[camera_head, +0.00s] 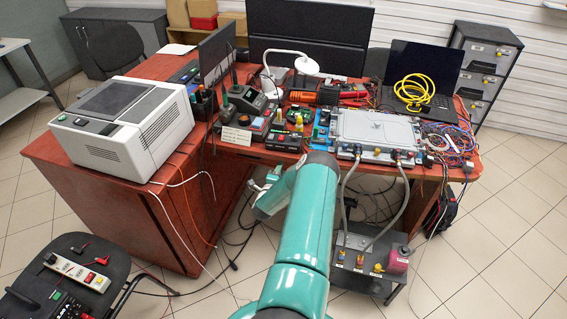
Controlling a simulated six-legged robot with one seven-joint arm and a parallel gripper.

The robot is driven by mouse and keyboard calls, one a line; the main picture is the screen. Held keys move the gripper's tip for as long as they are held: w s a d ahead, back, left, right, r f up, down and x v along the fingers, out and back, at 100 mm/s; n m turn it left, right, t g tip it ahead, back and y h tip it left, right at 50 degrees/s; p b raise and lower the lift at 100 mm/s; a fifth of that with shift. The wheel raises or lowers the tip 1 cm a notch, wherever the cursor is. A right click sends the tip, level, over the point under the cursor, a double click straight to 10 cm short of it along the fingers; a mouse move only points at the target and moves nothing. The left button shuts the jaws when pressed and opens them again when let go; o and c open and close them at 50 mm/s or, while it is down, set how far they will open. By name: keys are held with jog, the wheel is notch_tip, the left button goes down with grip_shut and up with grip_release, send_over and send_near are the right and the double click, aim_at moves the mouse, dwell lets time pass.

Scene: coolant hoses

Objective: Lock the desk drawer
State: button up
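The red-brown desk (60,165) spans the middle of the head view. Its left pedestal (130,225) faces me with a plain front. I cannot make out a drawer seam, lock or key on it. My teal arm reaches up from the bottom middle and hides part of the desk's front edge and the space below. My gripper (257,188) is at the arm's far end, in front of the desk, just right of the left pedestal. It is small and partly hidden, and I cannot see its fingers clearly.
A white printer (125,130) stands on the desk's left. Two hoses run from a grey case (375,135) to a dark unit (365,262) on the floor. A chair (65,285) is at front left, with loose cables nearby. A dark drawer cabinet (485,65) stands behind right. Right floor is mostly clear.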

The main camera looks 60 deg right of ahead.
jog(key=d, duration=0.3)
jog(key=w+d, duration=0.1)
jog(key=d, duration=0.1)
jog(key=shift+d, duration=0.15)
grip_shut()
